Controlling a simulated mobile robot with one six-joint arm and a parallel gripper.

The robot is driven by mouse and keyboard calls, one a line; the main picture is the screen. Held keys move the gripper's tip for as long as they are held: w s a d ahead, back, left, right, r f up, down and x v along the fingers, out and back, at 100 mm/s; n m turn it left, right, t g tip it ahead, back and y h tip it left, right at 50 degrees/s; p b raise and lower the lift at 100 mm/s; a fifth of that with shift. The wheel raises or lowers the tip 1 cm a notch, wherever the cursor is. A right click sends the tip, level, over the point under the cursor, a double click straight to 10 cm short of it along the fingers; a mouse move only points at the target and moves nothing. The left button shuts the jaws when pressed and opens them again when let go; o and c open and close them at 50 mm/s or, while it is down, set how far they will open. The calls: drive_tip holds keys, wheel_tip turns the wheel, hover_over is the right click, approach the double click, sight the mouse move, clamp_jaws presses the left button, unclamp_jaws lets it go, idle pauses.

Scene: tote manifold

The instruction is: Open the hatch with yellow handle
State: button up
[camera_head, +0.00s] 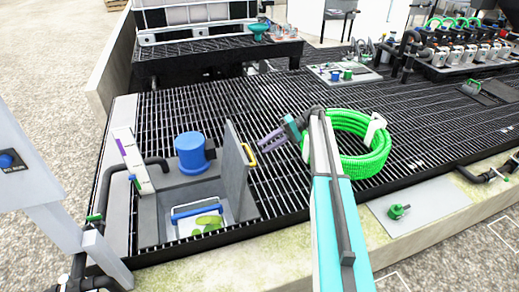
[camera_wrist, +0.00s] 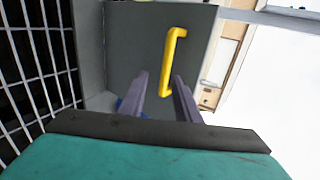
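The hatch (camera_head: 235,172) is a grey panel standing upright at the right edge of a square opening in the grating. Its yellow handle (camera_head: 249,154) is on the side facing my gripper. In the wrist view the hatch panel (camera_wrist: 136,42) fills the upper middle, with the yellow handle (camera_wrist: 173,62) upright on it. My gripper (camera_head: 264,143) is to the right of the handle in the head view. In the wrist view my gripper (camera_wrist: 161,76) is open, with nothing visibly held; the handle appears beyond the fingertips. Whether they touch is unclear.
The opening holds a blue-handled object (camera_head: 197,211) and a green item (camera_head: 202,224). A blue cylinder (camera_head: 191,152) stands behind it. Open grating lies beyond the hatch.

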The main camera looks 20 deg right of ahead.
drive_tip(key=p+v, duration=0.1)
drive_tip(key=v, duration=0.5)
drive_tip(key=shift+d, duration=0.35)
drive_tip(key=shift+r, duration=0.15)
